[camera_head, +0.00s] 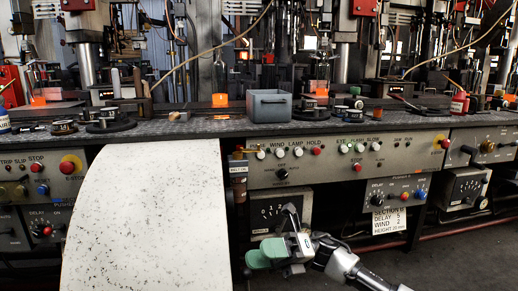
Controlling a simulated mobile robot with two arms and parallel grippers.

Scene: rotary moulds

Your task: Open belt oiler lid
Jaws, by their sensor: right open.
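A small sign (238,168) on the front of the machine seems to begin with "BELT"; the rest is too small to read. A narrow brown upright part (240,190) stands just below it. I cannot tell whether this is the belt oiler, and no lid can be clearly made out. My right gripper (262,254) has green fingers and is open. It is low in front of the machine, below and a little right of the sign, apart from it. Its arm comes in from the lower right. My left gripper is out of view.
A large pale speckled panel (148,220) slopes down left of the sign. A control panel (335,160) with several knobs is to its right. A grey-blue bin (269,106) and dark round moulds (108,120) stand on the bench above. Open floor shows at lower right.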

